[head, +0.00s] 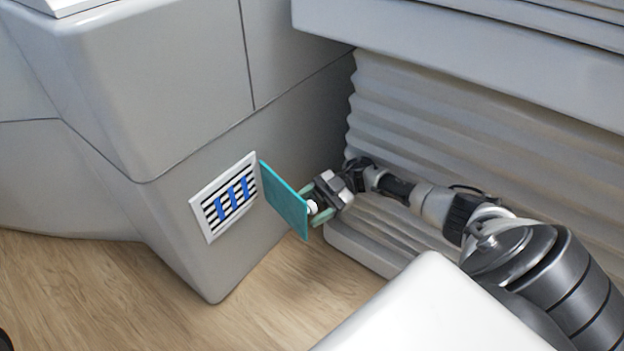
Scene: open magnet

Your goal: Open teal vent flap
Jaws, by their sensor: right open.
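The teal vent flap (284,200) stands swung out from the grey machine's side wall, hinged along the right edge of a white vent frame (204,222). Black-and-white slats and blue bars (234,198) show in the uncovered vent. My right gripper (315,207) is at the flap's outer right edge, with its green-tipped fingers around a small white knob (312,207) on the flap. The fingers are apart; whether they touch the knob I cannot tell. My left gripper is not in view.
The grey machine housing (150,90) fills the left and top. A ribbed grey bellows wall (450,130) stands behind my right arm. A white rounded surface (420,310) is at the bottom right. Wooden floor (120,300) is clear below the vent.

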